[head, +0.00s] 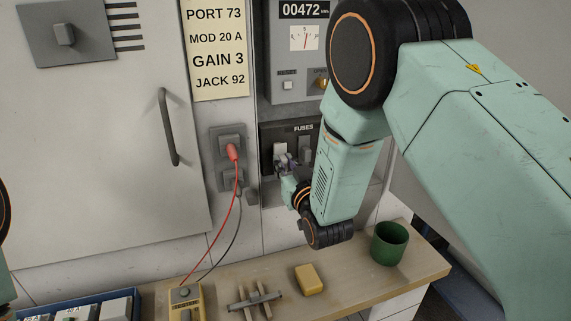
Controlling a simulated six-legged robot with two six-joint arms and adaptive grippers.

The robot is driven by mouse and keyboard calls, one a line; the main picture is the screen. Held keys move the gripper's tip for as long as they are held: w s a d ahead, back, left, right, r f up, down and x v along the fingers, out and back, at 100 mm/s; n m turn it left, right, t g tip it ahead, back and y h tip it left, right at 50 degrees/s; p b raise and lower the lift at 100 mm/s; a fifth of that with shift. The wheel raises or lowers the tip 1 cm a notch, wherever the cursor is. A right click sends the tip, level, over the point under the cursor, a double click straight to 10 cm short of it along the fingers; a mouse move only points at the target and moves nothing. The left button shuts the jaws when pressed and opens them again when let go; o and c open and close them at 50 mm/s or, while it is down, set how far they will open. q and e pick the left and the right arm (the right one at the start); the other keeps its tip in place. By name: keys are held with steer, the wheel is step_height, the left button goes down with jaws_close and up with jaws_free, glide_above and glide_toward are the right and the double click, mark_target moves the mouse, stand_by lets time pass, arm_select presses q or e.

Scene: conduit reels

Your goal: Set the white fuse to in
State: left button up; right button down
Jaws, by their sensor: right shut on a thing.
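The fuse panel (268,135), labelled FUSES, is on the wall unit right of centre. The white fuse (280,148) shows as a small pale block at the panel's left side. My right gripper (286,163) reaches it from below right and is shut on it. The fingers and wrist hide part of the fuse, and I cannot tell how far it sits in its holder. A grey fuse (305,149) stands to its right, partly beside my right arm. My left gripper is out of view.
A red plug (232,152) with a red cable sits in a socket left of the panel. Below, the wooden shelf (340,288) carries a yellow meter (185,300), a yellow block (309,279) and a green cup (389,243). A cabinet door handle (168,127) sticks out at left.

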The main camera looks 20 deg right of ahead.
stand_by(0.4)
steer(key=shift+w, duration=1.3)
steer(key=shift+r, duration=0.1)
steer(key=c, duration=1.3)
jaws_free()
steer(key=shift+w, duration=0.1)
steer(key=s, duration=1.2)
steer(key=shift+d, duration=0.15)
